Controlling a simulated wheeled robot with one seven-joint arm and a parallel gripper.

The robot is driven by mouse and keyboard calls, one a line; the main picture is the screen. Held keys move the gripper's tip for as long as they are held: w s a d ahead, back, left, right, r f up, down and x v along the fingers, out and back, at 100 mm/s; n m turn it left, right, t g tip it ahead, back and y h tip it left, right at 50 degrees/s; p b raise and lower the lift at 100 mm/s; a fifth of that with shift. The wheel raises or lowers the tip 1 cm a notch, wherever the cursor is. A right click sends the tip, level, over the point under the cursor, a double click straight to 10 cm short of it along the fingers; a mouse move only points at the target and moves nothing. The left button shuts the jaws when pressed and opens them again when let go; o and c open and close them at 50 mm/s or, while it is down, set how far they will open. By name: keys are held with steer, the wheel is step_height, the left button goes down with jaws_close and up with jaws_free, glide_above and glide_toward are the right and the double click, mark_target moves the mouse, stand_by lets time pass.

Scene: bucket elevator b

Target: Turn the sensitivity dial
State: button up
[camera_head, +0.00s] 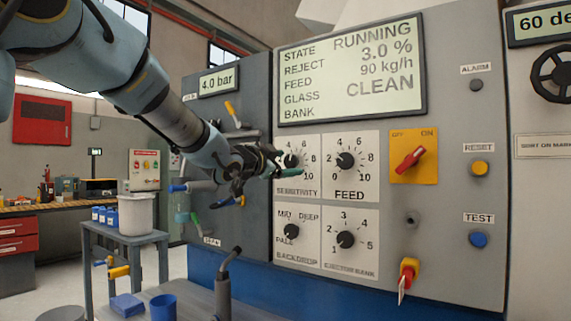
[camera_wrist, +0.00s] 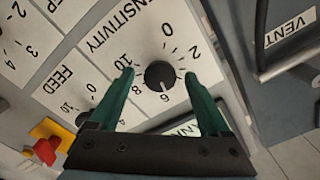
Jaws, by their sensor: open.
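The sensitivity dial (camera_head: 291,160) is a black round knob on a white plate at the upper left of the dial group. In the wrist view the dial (camera_wrist: 160,76) sits between the two green fingertips, with the 0 to 10 scale around it. My gripper (camera_head: 282,164) reaches the panel from the left in the head view and partly covers the dial's plate. In the wrist view my gripper (camera_wrist: 159,73) is open, its fingers on either side of the dial with gaps. I cannot tell how near the fingertips are to the panel surface.
The feed dial (camera_head: 346,160), backdrop dial (camera_head: 291,231) and ejector bank dial (camera_head: 346,239) are close by. A red switch on a yellow plate (camera_head: 413,156) is to the right. The display (camera_head: 352,68) is above. A pipe with a lever (camera_head: 224,285) stands below my arm.

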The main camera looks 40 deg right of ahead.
steer(key=b+v, duration=0.1)
steer(key=v, duration=0.9)
steer(key=shift+a+b, duration=0.3)
steer(key=shift+a, duration=0.05)
steer(key=w+a+f+n+t+y+p, duration=0.2)
steer(key=w+a+f+n+t+y, duration=0.2)
steer(key=w+a+f+n+y, duration=0.5)
steer(key=w+a+f+n+y+p, duration=0.1)
steer(key=w+a+f+n, duration=0.15)
steer(key=a+f, duration=0.4)
steer(key=w+a+f+n+y+p, duration=0.1)
steer(key=w+a+f+y, duration=0.2)
steer(key=a, duration=0.7)
steer(key=s+a+f+n+g+y+p, duration=0.1)
steer(key=s+a+f+n+y, duration=0.2)
steer(key=a, duration=0.4)
steer(key=s+a+f+n+g+p, duration=0.1)
steer(key=s+a+f+n+g, duration=0.15)
steer(key=a+f, duration=0.4)
steer(key=s+a+f+n+g+y+p, duration=0.1)
steer(key=s+a+f+n+g, duration=0.2)
steer(key=s+a, duration=0.5)
steer(key=shift+s+a+n, duration=0.3)
steer(key=shift+s+n, duration=0.15)
steer(key=shift+n, duration=0.05)
steer(key=shift+g, duration=0.25)
stand_by(1.2)
